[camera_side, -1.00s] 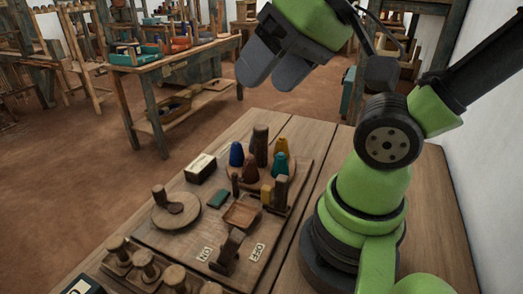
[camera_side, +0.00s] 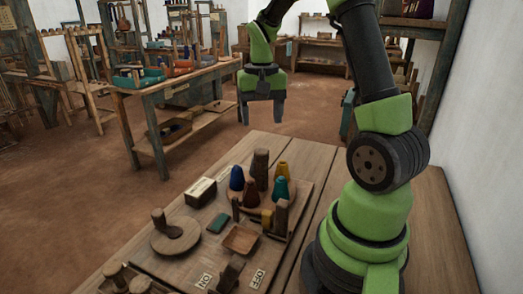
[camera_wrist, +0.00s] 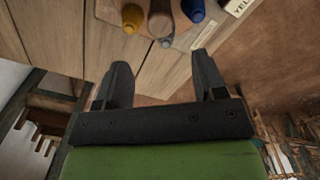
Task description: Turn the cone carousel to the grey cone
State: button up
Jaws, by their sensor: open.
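The cone carousel is a round wooden disc (camera_side: 266,197) on the bench, with a tall brown post (camera_side: 261,166) among blue (camera_side: 237,178), dark red (camera_side: 250,193), yellow (camera_side: 282,170) and teal (camera_side: 281,190) cones. No grey cone shows in the side view. In the wrist view a small grey top, likely the grey cone (camera_wrist: 166,42), shows beside the post (camera_wrist: 160,18), between the yellow (camera_wrist: 132,16) and blue (camera_wrist: 193,9) cones. My gripper (camera_side: 262,119) is open and empty, pointing down beyond the carousel and above it. Its spread fingers (camera_wrist: 162,75) show in the wrist view.
A labelled dark box (camera_side: 200,193), a round plate with a wooden knob (camera_side: 174,238), a small tray (camera_side: 241,239) and an ON/OFF lever (camera_side: 230,272) stand on the near bench. Wooden pegs (camera_side: 118,278) stand front left. Another bench (camera_side: 180,82) is behind.

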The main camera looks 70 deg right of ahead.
aim_at(261, 150)
notch_tip(261, 150, down, 9)
jog(key=shift+f, duration=0.1)
jog(key=shift+c, duration=0.5)
grip_shut()
